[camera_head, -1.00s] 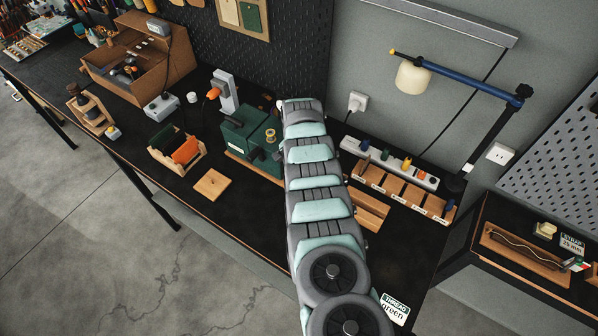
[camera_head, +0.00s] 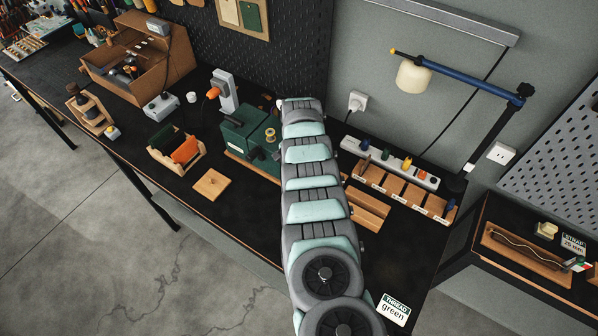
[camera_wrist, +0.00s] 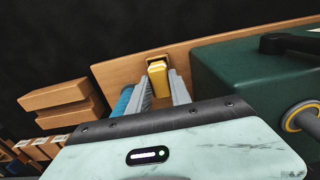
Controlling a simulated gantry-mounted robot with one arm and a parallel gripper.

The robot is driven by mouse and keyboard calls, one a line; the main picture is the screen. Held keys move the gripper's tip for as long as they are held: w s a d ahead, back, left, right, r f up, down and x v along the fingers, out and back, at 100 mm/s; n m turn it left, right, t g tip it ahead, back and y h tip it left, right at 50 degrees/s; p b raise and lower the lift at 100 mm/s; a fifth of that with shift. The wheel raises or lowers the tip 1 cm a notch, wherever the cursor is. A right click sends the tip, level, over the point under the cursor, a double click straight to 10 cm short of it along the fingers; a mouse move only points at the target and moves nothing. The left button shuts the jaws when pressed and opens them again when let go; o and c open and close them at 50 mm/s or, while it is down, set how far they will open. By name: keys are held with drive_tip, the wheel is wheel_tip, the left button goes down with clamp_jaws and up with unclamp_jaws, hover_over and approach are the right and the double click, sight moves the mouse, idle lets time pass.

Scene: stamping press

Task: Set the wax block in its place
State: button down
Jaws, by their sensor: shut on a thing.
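In the wrist view a yellow wax block (camera_wrist: 157,70) sits between the fingertips of my gripper (camera_wrist: 159,88), which is shut on it. Its far end is at a dark recess (camera_wrist: 158,57) in a wooden board (camera_wrist: 120,73). I cannot tell whether the block is inside the recess or just above it. In the head view my arm hides the gripper and the held block.
A green machine (camera_wrist: 245,75) stands close on the right in the wrist view. A blue cylinder (camera_wrist: 122,102) is just left of the fingers. Wooden pieces (camera_wrist: 55,95) lie further left. The head view shows a labelled wooden rack (camera_head: 405,190) and lamp (camera_head: 455,183).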

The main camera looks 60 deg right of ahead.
drive_tip(key=shift+f+b, duration=0.25)
drive_tip(key=shift+b, duration=0.05)
drive_tip(key=shift+r, duration=0.3)
idle(0.4)
drive_tip(key=shift+d+b, duration=0.1)
drive_tip(key=shift+b, duration=0.7)
idle(1.0)
drive_tip(key=shift+f, duration=0.15)
drive_tip(key=shift+f+b, duration=0.15)
drive_tip(key=shift+b, duration=0.15)
drive_tip(key=shift+r, duration=0.3)
idle(1.3)
drive_tip(key=shift+f+b, duration=0.3)
drive_tip(key=shift+b, duration=0.25)
